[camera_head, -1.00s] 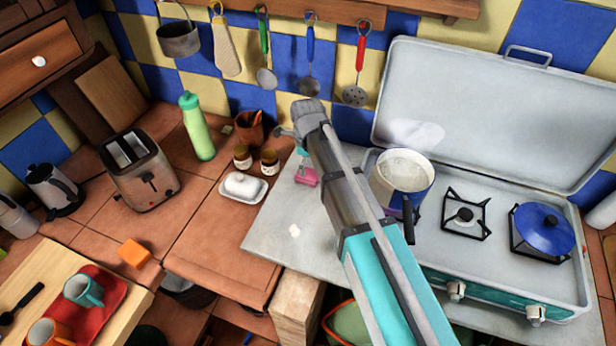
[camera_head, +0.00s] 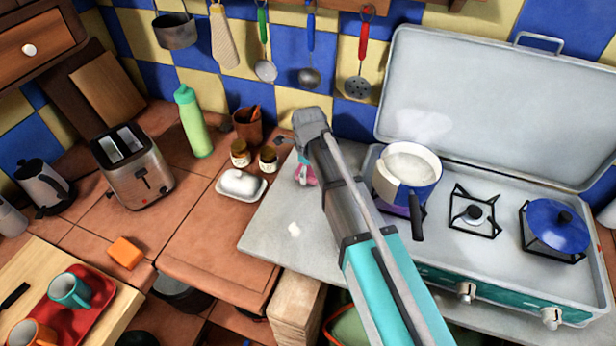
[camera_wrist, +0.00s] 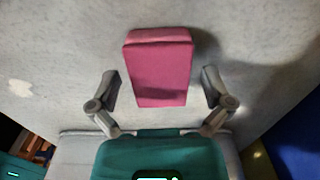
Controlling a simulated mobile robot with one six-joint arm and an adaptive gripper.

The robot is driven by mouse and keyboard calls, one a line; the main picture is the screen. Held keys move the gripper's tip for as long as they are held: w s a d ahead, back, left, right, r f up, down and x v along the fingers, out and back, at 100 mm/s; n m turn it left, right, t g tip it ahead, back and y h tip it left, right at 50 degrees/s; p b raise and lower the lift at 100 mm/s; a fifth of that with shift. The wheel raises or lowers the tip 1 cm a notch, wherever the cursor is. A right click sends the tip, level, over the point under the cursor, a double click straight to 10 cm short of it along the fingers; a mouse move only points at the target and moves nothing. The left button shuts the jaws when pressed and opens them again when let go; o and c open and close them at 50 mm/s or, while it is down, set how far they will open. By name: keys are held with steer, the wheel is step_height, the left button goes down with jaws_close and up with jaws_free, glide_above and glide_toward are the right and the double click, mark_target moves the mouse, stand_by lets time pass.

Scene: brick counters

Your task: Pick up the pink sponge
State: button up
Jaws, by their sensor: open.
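The pink sponge (camera_wrist: 160,72) is a rectangular block on the light grey counter slab. In the wrist view it is upper centre, its near part between the two open fingers of my gripper (camera_wrist: 164,88). A gap shows on each side, so neither finger touches it. In the head view only a small pink bit of the sponge (camera_head: 305,176) shows left of my arm. My arm hides the rest of the sponge there, and a teal bit of my gripper (camera_head: 303,158) shows beside it.
A blue and white pot (camera_head: 405,175) stands on the stove just right of my arm. Two small jars (camera_head: 268,160) and a white butter dish (camera_head: 241,185) are left of the sponge. The grey slab (camera_head: 290,215) is mostly clear in front of it.

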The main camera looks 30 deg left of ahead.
stand_by(0.6)
steer(key=c, duration=1)
steer(key=shift+o, duration=0.2)
steer(key=shift+r+p, duration=0.2)
steer(key=shift+p, duration=0.1)
steer(key=shift+r+p, duration=0.75)
steer(key=s+d+r+p, duration=0.7)
steer(key=s+r+p, duration=0.4)
steer(key=shift+s+d, duration=0.35)
steer(key=shift+d, duration=0.05)
